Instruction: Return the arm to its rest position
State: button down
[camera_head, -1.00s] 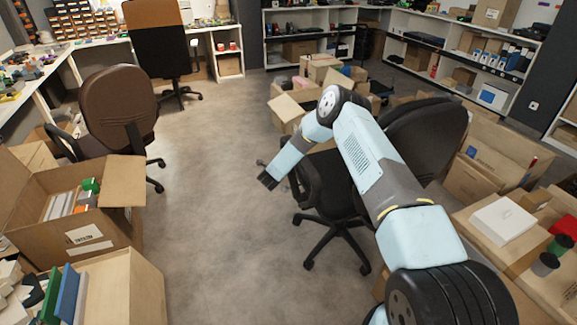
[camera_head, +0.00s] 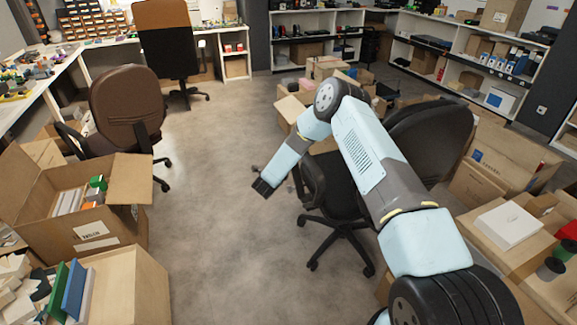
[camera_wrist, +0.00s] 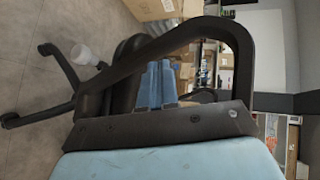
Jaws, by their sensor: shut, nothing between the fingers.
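My arm reaches forward from the lower right in the head view, bends at a raised black joint and slopes down to the left. My gripper (camera_head: 263,187) is at its end, small and dark, hanging above the grey floor with nothing in it. It looks shut, though the fingers are tiny here. A black office chair (camera_head: 337,180) stands just right of the gripper, partly hidden behind my arm.
A brown chair (camera_head: 126,105) and an open carton (camera_head: 85,235) stand at the left. Several cartons lie behind my arm and at the right, one bearing a white box (camera_head: 507,223). Shelves (camera_head: 318,40) line the back. Bare floor (camera_head: 205,235) lies left of the gripper.

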jog(key=v, duration=0.7)
notch_tip(320, 180, up, 33)
jog(key=d+n+y, duration=0.3)
jog(key=n+y, duration=0.4)
jog(key=n, duration=0.4)
jog(key=s+d+r+n+g, duration=0.3)
jog(key=s+d+r+n, duration=0.3)
jog(key=s+r, duration=0.75)
jog(key=s+d+r+n+g, duration=0.1)
jog(key=s+d, duration=0.4)
jog(key=s, duration=0.6)
jog(key=s+d+r+n+g+h, duration=0.1)
jog(key=s+d, duration=0.4)
jog(key=s, duration=0.7)
jog(key=s+d+r+n+g+h, duration=0.1)
jog(key=s+d+n+g, duration=0.2)
jog(key=s, duration=0.9)
jog(key=d, duration=0.3)
jog(key=shift+r, duration=0.1)
